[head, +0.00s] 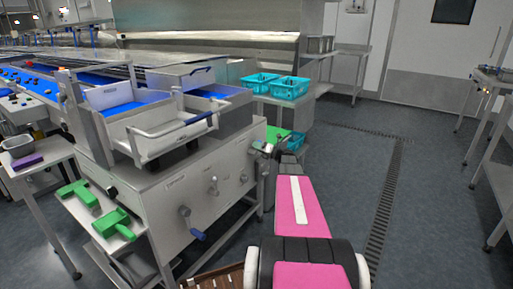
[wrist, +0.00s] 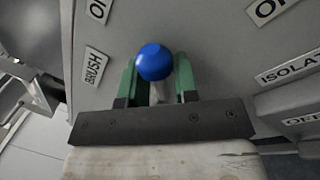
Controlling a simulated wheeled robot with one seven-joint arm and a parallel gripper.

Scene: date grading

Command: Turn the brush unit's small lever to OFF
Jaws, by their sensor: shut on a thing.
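The brush unit's small lever shows in the wrist view as a blue ball knob (wrist: 154,61) on a short pale stem, against a grey panel (wrist: 205,40). My gripper (wrist: 157,85) has its green fingers on either side of the lever and is shut on it. A BRUSH label (wrist: 95,67) is to the left of the knob. In the head view my pink arm reaches to the right end of the steel machine (head: 165,205); the lever cannot be made out there.
An ISOLAT... label (wrist: 290,68) and an OFF label (wrist: 304,120) are at the right in the wrist view. Teal crates (head: 290,88) stand behind. Open floor (head: 345,170) lies to the right.

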